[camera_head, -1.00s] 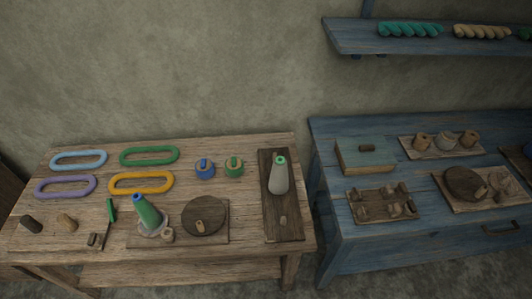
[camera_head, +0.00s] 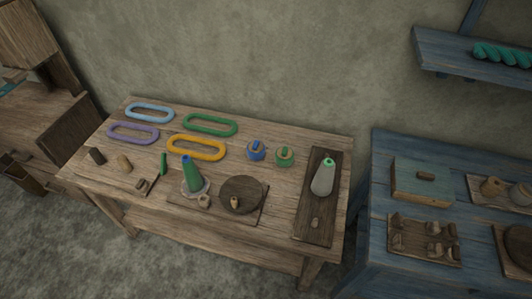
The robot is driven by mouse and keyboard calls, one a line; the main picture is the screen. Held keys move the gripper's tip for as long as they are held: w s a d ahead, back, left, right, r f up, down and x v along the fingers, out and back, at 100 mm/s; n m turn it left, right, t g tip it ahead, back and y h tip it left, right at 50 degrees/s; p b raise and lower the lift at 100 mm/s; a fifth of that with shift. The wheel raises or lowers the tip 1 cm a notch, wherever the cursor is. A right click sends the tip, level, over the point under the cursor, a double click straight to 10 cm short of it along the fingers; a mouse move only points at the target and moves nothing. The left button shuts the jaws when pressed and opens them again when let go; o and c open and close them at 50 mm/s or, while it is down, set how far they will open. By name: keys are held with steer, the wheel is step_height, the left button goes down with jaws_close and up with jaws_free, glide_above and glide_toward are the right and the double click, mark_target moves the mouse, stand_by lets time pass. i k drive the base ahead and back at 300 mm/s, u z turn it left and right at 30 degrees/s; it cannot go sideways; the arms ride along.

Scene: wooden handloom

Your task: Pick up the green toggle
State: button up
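Two small green things on the wooden table (camera_head: 336,147) could be the green toggle; I cannot tell which. One is a round green piece with a short upright tab on top (camera_head: 285,156), right of a similar blue piece (camera_head: 256,149). The other is a slim green piece (camera_head: 164,164) at the front left, between a tan peg (camera_head: 124,163) and a green cone (camera_head: 191,176). Both are in plain view, with nothing holding them. My gripper is not in view.
Light blue, green, purple and yellow rings (camera_head: 196,147) lie at the back left. A round dark wooden disc (camera_head: 242,194) sits front centre. A blue table (camera_head: 379,206) stands close on the right.

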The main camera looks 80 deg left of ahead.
mark_target(284, 153)
steer(key=u, duration=4.05)
steer(key=i, duration=1)
